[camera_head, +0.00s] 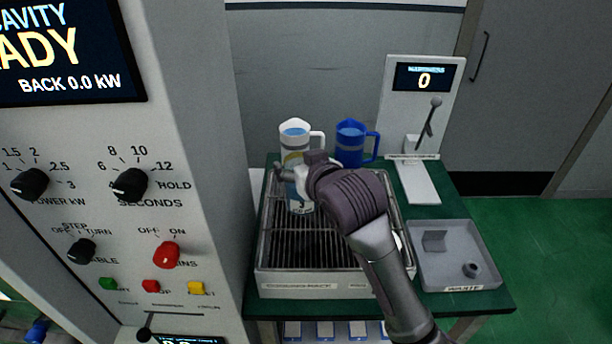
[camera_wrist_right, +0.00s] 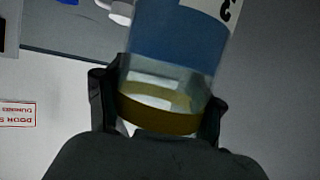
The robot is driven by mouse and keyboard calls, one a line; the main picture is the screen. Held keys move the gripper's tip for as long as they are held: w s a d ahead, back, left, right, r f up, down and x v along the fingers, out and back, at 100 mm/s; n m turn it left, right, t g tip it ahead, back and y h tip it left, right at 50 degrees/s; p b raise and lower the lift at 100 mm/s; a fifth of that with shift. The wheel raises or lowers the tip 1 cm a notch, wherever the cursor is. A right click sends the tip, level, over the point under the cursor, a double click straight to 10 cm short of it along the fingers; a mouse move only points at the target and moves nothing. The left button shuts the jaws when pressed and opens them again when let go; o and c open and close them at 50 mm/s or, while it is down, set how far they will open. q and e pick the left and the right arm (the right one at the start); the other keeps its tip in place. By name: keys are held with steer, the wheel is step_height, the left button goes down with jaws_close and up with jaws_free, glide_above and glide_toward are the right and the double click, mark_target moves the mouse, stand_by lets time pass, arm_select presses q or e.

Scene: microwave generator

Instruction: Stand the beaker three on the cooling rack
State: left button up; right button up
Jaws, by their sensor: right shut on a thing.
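The cooling rack (camera_head: 300,280) is a light metal tray with a dark wire grid, on a green-topped table. My right gripper (camera_head: 290,178) is over the rear left of the rack, shut on beaker three (camera_head: 301,198). In the right wrist view, the gripper (camera_wrist_right: 160,105) has a finger on each side of the beaker (camera_wrist_right: 175,45), around its amber band. The beaker is clear with a blue area and a white label bearing a 3. The gripper hides part of it in the head view. I cannot tell whether its base touches the grid. My left gripper is not in view.
A white jug (camera_head: 294,133) and a blue jug (camera_head: 351,141) stand behind the rack. The hardness tester (camera_head: 418,150) is behind right. A grey waste tray (camera_head: 455,285) with small pieces is at right. The microwave cabinet (camera_head: 200,220) walls off the left.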

steer(key=w+f, duration=0.1)
steer(key=w, duration=0.2)
steer(key=w+f, duration=0.1)
steer(key=shift+w+d+f, duration=0.3)
steer(key=shift+w, duration=0.05)
step_height(320, 180, down, 4)
steer(key=shift+w+f+p, duration=0.1)
steer(key=shift+p, duration=0.6)
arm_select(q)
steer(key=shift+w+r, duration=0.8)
arm_select(e)
steer(key=shift+f, duration=0.1)
steer(key=o, duration=1.5)
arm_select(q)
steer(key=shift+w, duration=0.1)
